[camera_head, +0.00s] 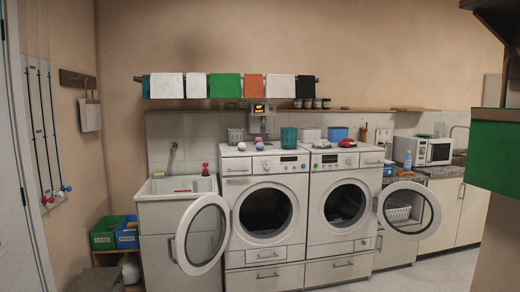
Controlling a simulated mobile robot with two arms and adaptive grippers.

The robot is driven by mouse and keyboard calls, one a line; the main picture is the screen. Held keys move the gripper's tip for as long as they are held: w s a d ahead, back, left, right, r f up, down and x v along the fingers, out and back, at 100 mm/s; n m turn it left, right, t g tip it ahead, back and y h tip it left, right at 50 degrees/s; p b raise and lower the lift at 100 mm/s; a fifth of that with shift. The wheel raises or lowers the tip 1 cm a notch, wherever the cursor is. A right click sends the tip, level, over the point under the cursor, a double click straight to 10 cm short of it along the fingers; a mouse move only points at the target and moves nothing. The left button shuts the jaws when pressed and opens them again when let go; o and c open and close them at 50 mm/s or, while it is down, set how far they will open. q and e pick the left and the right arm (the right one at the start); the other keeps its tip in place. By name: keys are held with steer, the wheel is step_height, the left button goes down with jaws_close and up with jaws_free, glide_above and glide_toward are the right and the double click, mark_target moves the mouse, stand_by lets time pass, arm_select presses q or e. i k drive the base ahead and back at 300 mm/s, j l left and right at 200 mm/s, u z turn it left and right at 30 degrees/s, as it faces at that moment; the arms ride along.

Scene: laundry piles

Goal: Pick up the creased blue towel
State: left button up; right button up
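I cannot pick out a creased blue towel for sure. A small blue item (338,133) sits at the back of the right machine's top; it is too small to tell if it is cloth or a container. A row of cloths hangs on the wall rail, among them white (166,86), green (225,86), orange (254,87) and dark ones (305,87). Some dim items lie inside the open drum of the right machine (346,203); their colour is unclear. Neither of my grippers shows in this view.
Two front-loading machines stand side by side, and their round doors (203,234) (409,210) swing out into the room. A sink (177,187) is left of them. Green (105,233) and blue (127,232) crates sit at left. A microwave (432,151) stands on the right counter.

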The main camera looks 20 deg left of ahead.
mark_target(335, 218)
steer(key=i+j+u, duration=0.25)
steer(key=j, duration=0.2)
steer(key=i+j+u, duration=0.25)
steer(key=i+j, duration=0.2)
steer(key=i, duration=0.25)
steer(key=i+j, duration=0.2)
steer(key=i, duration=0.2)
steer(key=i+j, duration=0.2)
steer(key=i, duration=0.25)
steer(key=i+l+z, duration=0.2)
steer(key=i+z, duration=0.15)
steer(key=i, duration=0.2)
steer(key=i+z, duration=0.3)
steer(key=i, duration=0.25)
steer(key=i+z, duration=0.35)
steer(key=i, duration=0.2)
